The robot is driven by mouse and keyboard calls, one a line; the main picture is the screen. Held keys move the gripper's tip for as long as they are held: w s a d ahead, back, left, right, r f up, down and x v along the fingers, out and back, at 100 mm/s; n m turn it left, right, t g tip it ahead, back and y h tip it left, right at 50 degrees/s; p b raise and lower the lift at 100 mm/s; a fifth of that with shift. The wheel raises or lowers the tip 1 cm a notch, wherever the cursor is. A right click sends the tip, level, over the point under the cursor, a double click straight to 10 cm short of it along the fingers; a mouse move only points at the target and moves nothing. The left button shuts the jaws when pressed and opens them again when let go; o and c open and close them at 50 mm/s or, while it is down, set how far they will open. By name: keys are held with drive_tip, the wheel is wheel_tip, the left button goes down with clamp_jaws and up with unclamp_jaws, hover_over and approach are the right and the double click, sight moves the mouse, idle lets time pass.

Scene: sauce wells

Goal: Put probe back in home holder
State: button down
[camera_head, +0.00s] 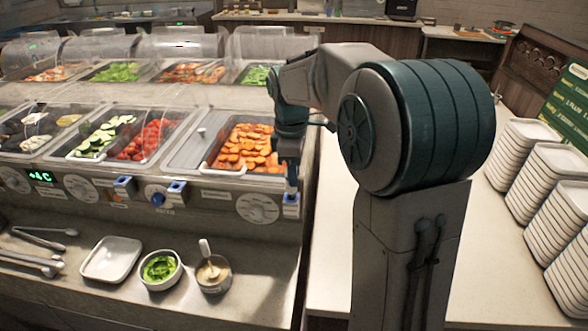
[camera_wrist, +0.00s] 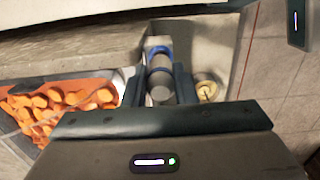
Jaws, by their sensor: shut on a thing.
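My gripper (camera_head: 290,150) is at the right front corner of the food counter, pointing down. In the wrist view its two dark fingers (camera_wrist: 160,86) are shut on the probe (camera_wrist: 160,78), a grey cylinder with a blue band. Just beyond the probe is a small pale holder (camera_wrist: 157,41) on the counter front; it also shows in the head view (camera_head: 291,199), with a blue top. The probe lines up with this holder from above. I cannot tell whether its tip is inside the holder.
The pan of orange slices (camera_head: 245,148) is close to my gripper's left. Other holders (camera_head: 124,187) sit along the counter front. Below, the shelf holds a white tray (camera_head: 84,275), a green-filled bowl (camera_head: 148,284) and a sauce cup (camera_head: 224,285). Plate stacks (camera_head: 522,150) stand at right.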

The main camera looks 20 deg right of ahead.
drive_tip(key=shift+f+b, duration=0.35)
drive_tip(key=shift+f, duration=0.35)
drive_tip(key=c, duration=1.1)
unclamp_jaws()
wheel_tip(320, 180, up, 13)
drive_tip(key=s+f+m+t, duration=0.1)
drive_tip(key=s+f+m, duration=0.5)
drive_tip(key=s, duration=0.5)
drive_tip(key=s+f+m+t, duration=0.2)
drive_tip(key=s+f+m, duration=0.5)
drive_tip(key=s, duration=0.4)
drive_tip(key=shift+a+f+y, duration=0.3)
drive_tip(key=shift+a+f, duration=0.05)
drive_tip(key=shift+f, duration=0.25)
